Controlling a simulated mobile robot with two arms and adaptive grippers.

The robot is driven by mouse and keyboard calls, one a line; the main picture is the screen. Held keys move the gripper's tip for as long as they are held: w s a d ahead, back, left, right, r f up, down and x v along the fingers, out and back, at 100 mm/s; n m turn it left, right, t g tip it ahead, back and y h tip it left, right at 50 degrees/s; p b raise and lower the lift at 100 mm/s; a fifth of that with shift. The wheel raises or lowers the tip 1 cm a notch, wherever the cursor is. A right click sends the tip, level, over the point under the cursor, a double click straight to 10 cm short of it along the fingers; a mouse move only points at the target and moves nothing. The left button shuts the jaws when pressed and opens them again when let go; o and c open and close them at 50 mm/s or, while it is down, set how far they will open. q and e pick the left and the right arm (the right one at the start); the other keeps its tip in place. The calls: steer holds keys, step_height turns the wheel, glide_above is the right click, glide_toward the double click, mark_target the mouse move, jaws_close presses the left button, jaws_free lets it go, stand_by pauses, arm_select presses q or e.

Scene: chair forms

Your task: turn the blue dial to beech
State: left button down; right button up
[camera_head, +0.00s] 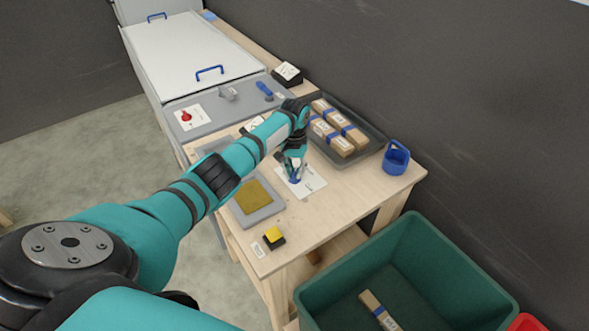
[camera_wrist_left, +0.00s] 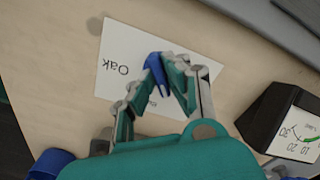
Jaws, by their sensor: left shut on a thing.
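The blue dial (camera_wrist_left: 154,68) sits on a white card (camera_wrist_left: 117,62) on the wooden table. In the left wrist view the word "Oak" reads upside down on the card; a second, small label is mostly covered by the fingers. My left gripper (camera_head: 292,178) reaches down over the card (camera_head: 311,187) and is shut on the dial, which also shows in part in the head view (camera_head: 295,180). The fingers (camera_wrist_left: 168,92) hide part of the dial, and I cannot tell which label it points at. My right gripper is not in view.
A dark tray (camera_head: 372,150) of wrapped wooden blocks and a blue holder (camera_head: 396,157) stand behind and right. A black gauge box (camera_wrist_left: 272,117) stands near the dial. A yellow button (camera_head: 273,236) is near the front edge. A green bin (camera_head: 440,245) stands below, right.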

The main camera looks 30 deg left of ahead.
mark_target(294, 172)
arm_select(q)
steer(key=m, duration=0.3)
steer(key=shift+m, duration=2.2)
steer(key=c, duration=1.4)
jaws_free()
steer(key=shift+o, duration=0.2)
step_height(294, 172, up, 12)
